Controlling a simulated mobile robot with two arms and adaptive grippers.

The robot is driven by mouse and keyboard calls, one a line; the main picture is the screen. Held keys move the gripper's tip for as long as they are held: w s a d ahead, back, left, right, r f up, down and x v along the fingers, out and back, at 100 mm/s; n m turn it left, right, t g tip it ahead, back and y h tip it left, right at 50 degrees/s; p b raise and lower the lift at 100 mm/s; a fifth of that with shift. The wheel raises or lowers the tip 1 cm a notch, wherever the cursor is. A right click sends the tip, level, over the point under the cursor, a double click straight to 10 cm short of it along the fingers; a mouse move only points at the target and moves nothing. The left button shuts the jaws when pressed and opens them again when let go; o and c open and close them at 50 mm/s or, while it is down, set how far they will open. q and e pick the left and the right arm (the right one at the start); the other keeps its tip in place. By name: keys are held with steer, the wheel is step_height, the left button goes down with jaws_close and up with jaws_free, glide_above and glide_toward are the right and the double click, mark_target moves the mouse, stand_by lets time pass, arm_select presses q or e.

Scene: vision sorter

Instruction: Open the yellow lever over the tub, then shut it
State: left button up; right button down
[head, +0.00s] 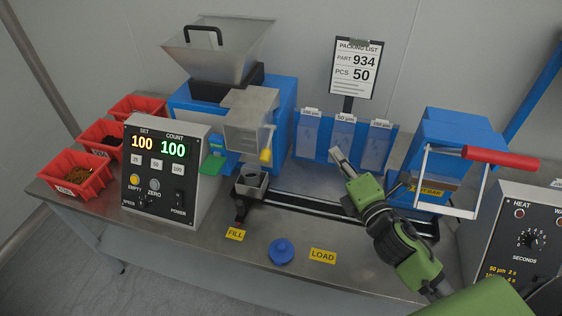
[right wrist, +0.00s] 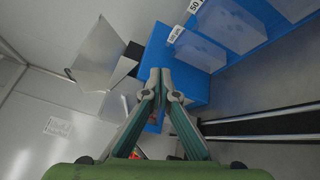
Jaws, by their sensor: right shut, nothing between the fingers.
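The yellow lever (head: 265,155) hangs at the lower right of the grey metal chute box on the blue sorter, with its tip pointing down. The small dark tub (head: 250,184) stands below it on the bench, by the black rail. My right gripper (head: 337,154) is shut and empty, to the right of the lever and apart from it, in front of the bag holders. In the right wrist view its fingertips (right wrist: 160,72) meet in front of the blue machine; I cannot make out the lever there. My left gripper is not in view.
The control box (head: 160,170) reads SET 100 and COUNT 100. Red bins (head: 72,182) stand at the left. A blue sealer with a red handle (head: 500,157) stands at the right. A blue knobbed disc (head: 281,251) lies on the bench between the FILL and LOAD labels.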

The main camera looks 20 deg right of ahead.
steer(key=w+a+r+n+y, duration=0.2)
steer(key=a+r+n+y, duration=0.2)
steer(key=n+y, duration=0.7)
steer(key=s+f+n+g, duration=0.1)
steer(key=n+g, duration=0.1)
steer(key=n, duration=0.4)
steer(key=s+a+f+n+g+y, duration=0.1)
steer(key=n+g, duration=0.2)
steer(key=n, duration=0.3)
steer(key=s+f+n+g, duration=0.1)
steer(key=f+n+g, duration=0.1)
steer(key=n, duration=0.4)
steer(key=shift+s+a+g, duration=0.3)
steer(key=shift+s, duration=0.05)
steer(key=p+x, duration=0.3)
steer(key=x, duration=0.7)
steer(key=shift+p, duration=0.35)
